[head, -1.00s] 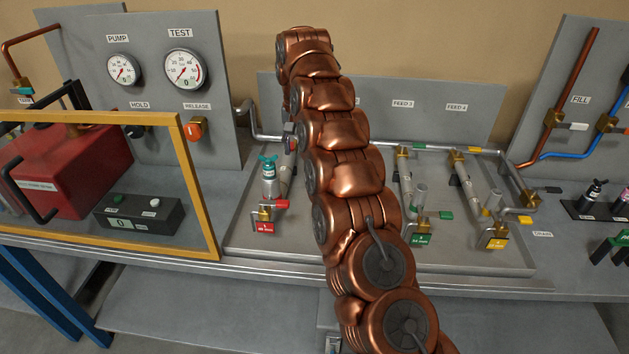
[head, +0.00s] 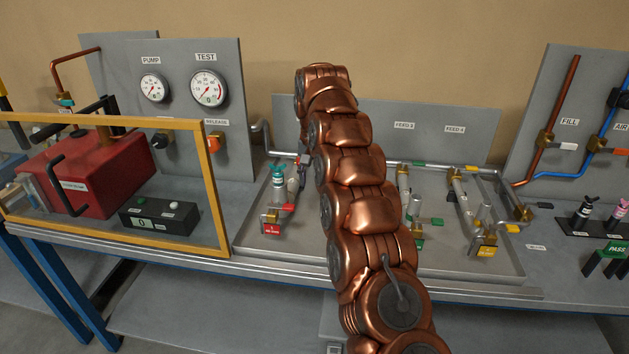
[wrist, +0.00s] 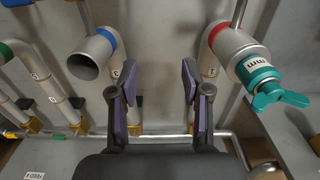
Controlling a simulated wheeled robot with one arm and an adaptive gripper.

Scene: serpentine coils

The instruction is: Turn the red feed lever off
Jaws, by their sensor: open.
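In the head view, a small red flat lever-like piece (head: 289,207) sits just above a red-tagged brass fitting (head: 271,224) at the left of the pipe tray. In the wrist view, a red-ringed pipe (wrist: 230,48) carries a teal plug (wrist: 265,82) at right. I cannot tell which red part is the feed lever. My gripper (wrist: 157,78) is open and empty, its fingers between the red-ringed pipe and a blue-ringed pipe (wrist: 95,52). My copper arm hides the tray's middle in the head view.
A yellow-framed guard (head: 212,185) stands left, with a red box (head: 80,178) behind it. A gauge panel (head: 190,110) rises behind. Green (head: 418,163) and yellow (head: 472,168) pieces sit along the rear pipe.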

